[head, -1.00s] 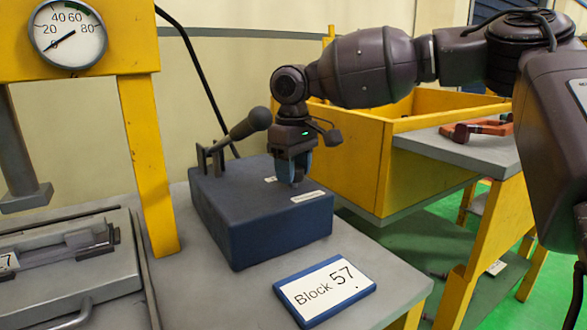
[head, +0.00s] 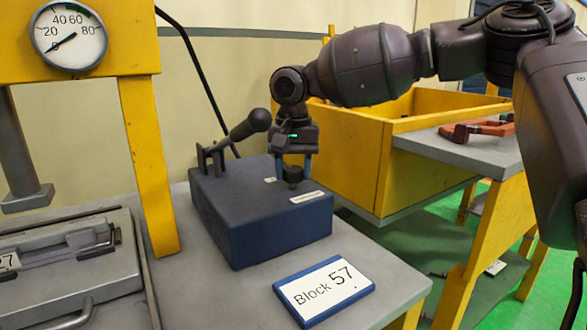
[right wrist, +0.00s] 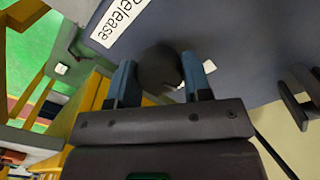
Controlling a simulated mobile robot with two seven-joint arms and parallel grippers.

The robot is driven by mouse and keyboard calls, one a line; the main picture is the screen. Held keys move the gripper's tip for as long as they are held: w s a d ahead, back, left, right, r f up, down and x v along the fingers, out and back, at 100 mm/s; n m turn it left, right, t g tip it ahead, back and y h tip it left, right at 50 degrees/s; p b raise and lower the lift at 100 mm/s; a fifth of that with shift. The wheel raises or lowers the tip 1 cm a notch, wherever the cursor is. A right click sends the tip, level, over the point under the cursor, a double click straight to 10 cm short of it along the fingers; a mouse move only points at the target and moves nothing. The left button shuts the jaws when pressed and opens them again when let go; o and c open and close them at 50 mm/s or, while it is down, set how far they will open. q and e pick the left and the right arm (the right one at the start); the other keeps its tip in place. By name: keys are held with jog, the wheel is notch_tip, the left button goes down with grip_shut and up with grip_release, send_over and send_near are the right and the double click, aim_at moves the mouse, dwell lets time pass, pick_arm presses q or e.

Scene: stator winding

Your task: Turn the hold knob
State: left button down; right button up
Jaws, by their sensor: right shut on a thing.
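A small dark knob (head: 292,175) stands on top of the blue box (head: 270,235). It also shows in the right wrist view as a round dark knob (right wrist: 158,68). My right gripper (head: 293,168) points down over the box with one blue finger on each side of the knob and is shut on it. In the right wrist view a white label beside the knob reads "Release" (right wrist: 118,20). A second small white label is mostly hidden behind the gripper. My left gripper is not in view.
A black lever (head: 240,128) rises from the box's back left. A "Block 57" plate (head: 323,290) lies in front. A yellow press frame (head: 148,165) with a gauge (head: 69,36) stands at left, a yellow bin (head: 440,118) at back right.

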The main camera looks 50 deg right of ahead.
jog(key=shift+m, duration=1.1)
jog(key=o, duration=0.9)
